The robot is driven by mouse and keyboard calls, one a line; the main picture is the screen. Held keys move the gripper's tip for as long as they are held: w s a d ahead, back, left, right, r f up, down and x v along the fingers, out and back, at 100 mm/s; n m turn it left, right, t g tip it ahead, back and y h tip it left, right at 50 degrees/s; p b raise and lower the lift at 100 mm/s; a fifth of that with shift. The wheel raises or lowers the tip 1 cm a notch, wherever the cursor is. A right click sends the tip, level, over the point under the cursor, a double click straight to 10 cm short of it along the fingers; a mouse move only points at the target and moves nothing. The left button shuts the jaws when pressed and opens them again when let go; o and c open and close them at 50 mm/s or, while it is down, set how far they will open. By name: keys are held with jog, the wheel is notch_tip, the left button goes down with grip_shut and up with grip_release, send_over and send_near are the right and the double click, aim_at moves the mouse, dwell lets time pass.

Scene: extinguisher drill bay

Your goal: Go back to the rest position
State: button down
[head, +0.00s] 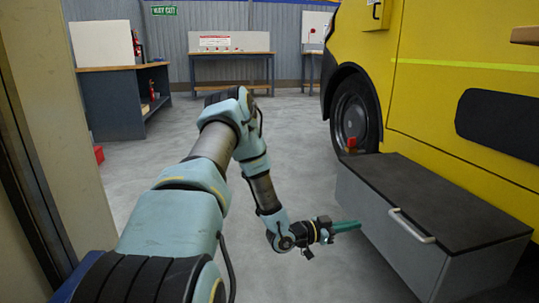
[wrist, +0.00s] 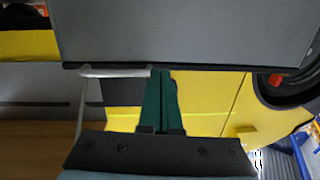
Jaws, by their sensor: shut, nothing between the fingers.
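My gripper (head: 352,225) is at the end of my bent arm, low over the floor at the centre right in the head view. Its green fingers are together with nothing between them. The fingertips point right, toward the front of a grey box (head: 385,224) with a dark lid. In the wrist view the closed fingers (wrist: 162,76) reach toward the box (wrist: 185,35) and its pale handle (wrist: 112,72). The handle (head: 411,227) also shows in the head view, right of the fingertips. I cannot tell whether the fingers touch the box.
A yellow vehicle (head: 440,90) with a dark wheel (head: 350,118) stands behind the box. A small red thing (head: 352,143) is at the box's back corner. A workbench (head: 232,56) and a dark cabinet (head: 112,102) stand at the back. The grey floor between is clear.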

jog(key=w+a+r+n+t+y+p, duration=0.1)
jog(key=a+r+n+y+p, duration=0.1)
jog(key=a+r+y, duration=0.35)
jog(key=w+a+r+n+y+p, duration=0.1)
jog(key=w+a+r+n+y, duration=0.15)
jog(key=a, duration=0.55)
jog(key=a+r+n+t+y+p, duration=0.1)
jog(key=a+r+n+y+p, duration=0.2)
jog(key=a, duration=0.4)
jog(key=s+a+r+n+g+y+p, duration=0.2)
jog(key=s+a+r+n+y, duration=0.15)
jog(key=s+a+r, duration=0.45)
jog(key=s+a+r+n+g+y+p, duration=0.2)
jog(key=s+a+r+n+g, duration=0.25)
jog(key=s, duration=0.55)
notch_tip(320, 180, up, 38)
jog(key=m+t+p, duration=0.1)
jog(key=t+p, duration=0.1)
jog(key=p, duration=3.4)
jog(key=shift+a+r, duration=0.2)
